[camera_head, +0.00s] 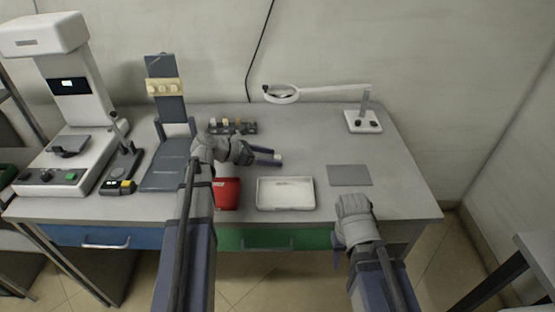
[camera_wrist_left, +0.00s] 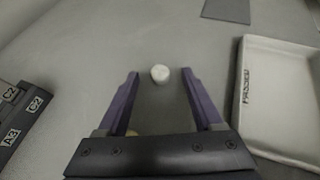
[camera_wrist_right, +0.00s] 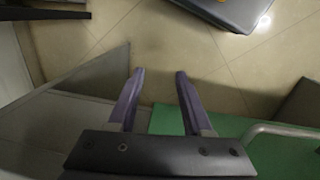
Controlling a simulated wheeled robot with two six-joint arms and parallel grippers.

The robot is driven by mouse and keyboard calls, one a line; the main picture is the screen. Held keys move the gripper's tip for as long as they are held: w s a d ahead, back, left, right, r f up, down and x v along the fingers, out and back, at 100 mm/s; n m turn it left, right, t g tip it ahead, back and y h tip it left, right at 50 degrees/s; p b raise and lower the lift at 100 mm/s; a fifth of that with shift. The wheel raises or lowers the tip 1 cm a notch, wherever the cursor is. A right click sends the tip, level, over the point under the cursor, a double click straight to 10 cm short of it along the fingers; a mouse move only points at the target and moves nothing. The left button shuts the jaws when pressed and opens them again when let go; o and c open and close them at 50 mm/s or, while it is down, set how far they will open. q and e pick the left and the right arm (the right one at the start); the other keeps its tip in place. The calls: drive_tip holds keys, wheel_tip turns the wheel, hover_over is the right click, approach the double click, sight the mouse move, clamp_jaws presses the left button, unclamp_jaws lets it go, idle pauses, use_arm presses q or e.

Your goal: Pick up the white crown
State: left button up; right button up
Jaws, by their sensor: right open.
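The small white crown (camera_wrist_left: 160,74) stands on the grey bench top in the left wrist view. It lies just beyond and between the fingertips of my left gripper (camera_wrist_left: 160,80), apart from both. My left gripper (camera_head: 268,157) is open and empty, low over the bench behind the white tray in the head view. The crown is too small there to tell from the fingertips. My right gripper (camera_wrist_right: 160,74) is open and empty, off the front edge of the bench, over the floor and a green drawer front.
The white tray (camera_wrist_left: 248,125), marked PASSED, lies right of the crown. A dark labelled rack (camera_wrist_left: 22,112) is at left. A red container (camera_head: 228,194) is beside the tray. A grey mat (camera_head: 349,175) and magnifier lamp (camera_head: 364,121) stand right. Bench is clear around the crown.

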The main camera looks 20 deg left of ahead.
use_arm(q)
clamp_jaws()
idle(0.3)
idle(0.3)
